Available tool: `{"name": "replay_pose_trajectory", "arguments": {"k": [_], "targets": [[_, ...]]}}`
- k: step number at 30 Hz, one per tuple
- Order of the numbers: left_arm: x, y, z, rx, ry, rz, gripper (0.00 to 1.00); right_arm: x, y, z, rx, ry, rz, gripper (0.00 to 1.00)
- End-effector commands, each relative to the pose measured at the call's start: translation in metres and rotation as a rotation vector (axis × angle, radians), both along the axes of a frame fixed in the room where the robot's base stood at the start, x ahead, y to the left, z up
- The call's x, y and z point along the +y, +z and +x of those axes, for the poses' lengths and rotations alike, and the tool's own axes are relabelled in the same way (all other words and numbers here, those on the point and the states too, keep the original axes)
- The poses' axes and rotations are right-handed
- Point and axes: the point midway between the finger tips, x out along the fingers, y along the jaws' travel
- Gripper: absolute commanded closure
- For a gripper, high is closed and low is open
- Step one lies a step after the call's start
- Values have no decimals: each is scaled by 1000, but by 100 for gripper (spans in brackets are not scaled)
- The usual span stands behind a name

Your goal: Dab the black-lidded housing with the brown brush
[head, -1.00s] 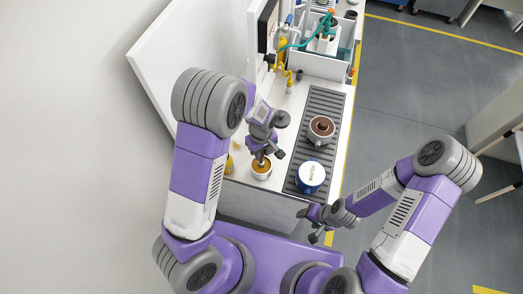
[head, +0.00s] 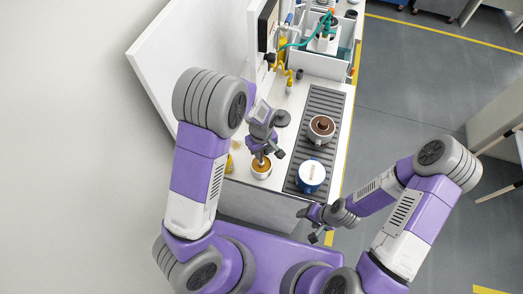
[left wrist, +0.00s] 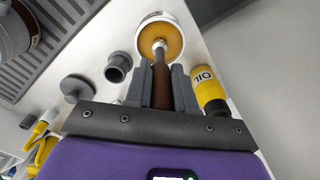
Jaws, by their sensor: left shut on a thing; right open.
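My left gripper (head: 263,151) is shut on the brown brush (left wrist: 162,87) and points down over a small white bowl (head: 261,174) with amber contents. In the left wrist view the brush's pale end reaches into the bowl (left wrist: 176,19); whether it touches the contents I cannot tell. A housing with a dark brown top (head: 321,128) stands on the grey ribbed mat (head: 327,101), to the right of my left gripper. A blue housing with a white lid (head: 311,176) stands nearer on the mat. I see no clearly black lid. My right gripper (head: 314,229) is open and empty, off the table's near right corner.
A yellow oil bottle (left wrist: 209,94) stands beside the bowl. A dark round piece (left wrist: 77,87) and a small dark cup (left wrist: 118,67) stand on the table. A press with green hoses (head: 323,38) is at the back. A white panel borders the left side.

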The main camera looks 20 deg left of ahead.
Motion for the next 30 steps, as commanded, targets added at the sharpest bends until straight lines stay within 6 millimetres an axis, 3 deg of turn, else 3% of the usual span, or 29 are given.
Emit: {"name": "replay_pose_trajectory", "arguments": {"k": [11, 30], "targets": [[0, 0, -1, 4, -1, 2, 100, 0, 1, 0, 0, 0, 0, 36], [0, 51, 0, 1, 0, 1, 100, 0, 42, 0, 0, 0, 0, 36]]}}
